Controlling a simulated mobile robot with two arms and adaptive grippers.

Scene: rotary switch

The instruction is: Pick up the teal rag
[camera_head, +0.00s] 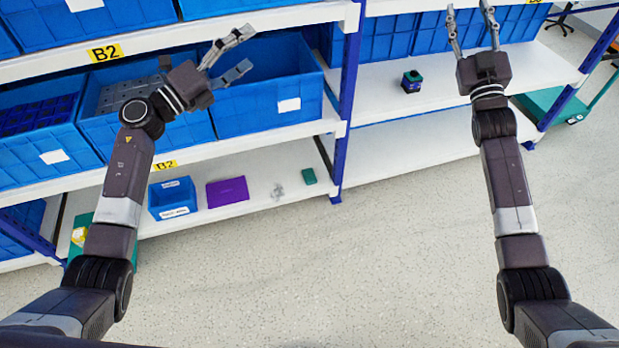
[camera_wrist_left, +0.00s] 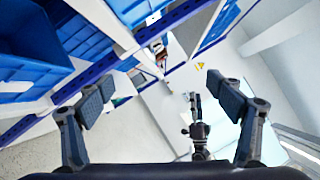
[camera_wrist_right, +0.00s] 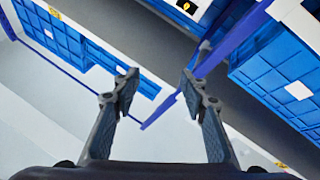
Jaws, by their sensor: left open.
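A small flat teal piece, probably the teal rag (camera_head: 309,176), lies on the lower shelf near its right end. My left gripper (camera_head: 246,50) is open and empty, well above it, in front of a blue bin on the middle shelf; its spread fingers also show in the left wrist view (camera_wrist_left: 150,95). My right gripper (camera_head: 469,10) is open and empty, raised before the right-hand shelves; its two fingers also show apart in the right wrist view (camera_wrist_right: 158,84). The teal piece is not discernible in either wrist view.
On the lower shelf (camera_head: 245,211) are a small blue bin (camera_head: 173,199), a purple flat item (camera_head: 227,192) and a small greyish item (camera_head: 278,192). A black switch with a green part (camera_head: 411,82) sits on the right shelf. A blue post (camera_head: 347,100) divides the racks.

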